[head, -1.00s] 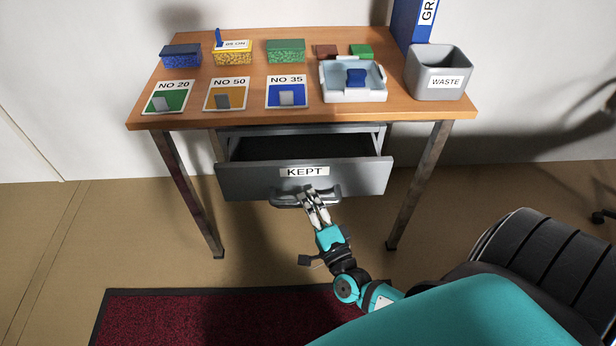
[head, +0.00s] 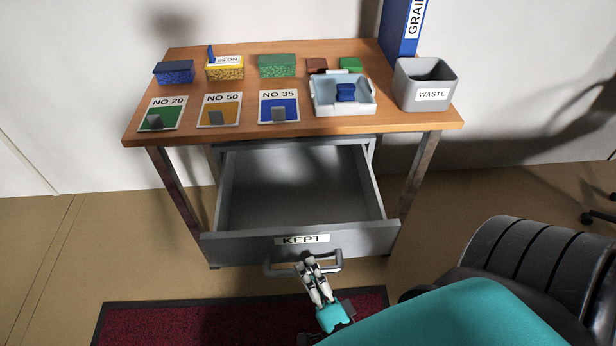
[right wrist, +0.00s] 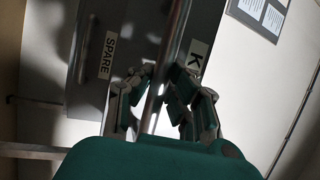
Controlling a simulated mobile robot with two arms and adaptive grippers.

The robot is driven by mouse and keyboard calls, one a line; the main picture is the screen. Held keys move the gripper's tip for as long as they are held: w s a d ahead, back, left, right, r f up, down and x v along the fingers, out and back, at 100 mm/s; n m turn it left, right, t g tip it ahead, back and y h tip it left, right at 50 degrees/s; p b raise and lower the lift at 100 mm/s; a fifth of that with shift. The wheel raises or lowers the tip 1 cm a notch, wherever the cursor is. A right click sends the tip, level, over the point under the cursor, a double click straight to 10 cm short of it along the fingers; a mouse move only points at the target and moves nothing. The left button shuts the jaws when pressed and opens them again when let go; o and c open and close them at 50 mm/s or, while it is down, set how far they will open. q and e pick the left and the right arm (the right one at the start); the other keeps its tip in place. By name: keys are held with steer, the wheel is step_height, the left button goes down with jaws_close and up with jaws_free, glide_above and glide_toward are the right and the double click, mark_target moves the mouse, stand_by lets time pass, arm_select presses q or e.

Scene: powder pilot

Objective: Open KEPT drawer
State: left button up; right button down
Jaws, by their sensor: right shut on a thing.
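The grey KEPT drawer (head: 300,243) under the wooden table is pulled well out, and its inside looks empty. Its label also shows partly in the right wrist view (right wrist: 195,62). My right gripper (head: 309,262) is shut on the drawer's bar handle (head: 335,263). In the right wrist view the fingers of my right gripper (right wrist: 158,88) close around the handle bar (right wrist: 166,70). My left gripper is not in view.
On the table (head: 215,132) are NO 20, NO 50 and NO 35 cards, several coloured blocks, a white tray (head: 345,108) and a grey WASTE bin (head: 425,85). A black chair-like object (head: 520,265) stands at right. A dark red mat (head: 200,325) lies in front.

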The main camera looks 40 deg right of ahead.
steer(key=shift+f, duration=0.15)
steer(key=c, duration=1.2)
jaws_free()
steer(key=shift+c, duration=0.2)
steer(key=v, duration=1.2)
steer(key=shift+d, duration=0.1)
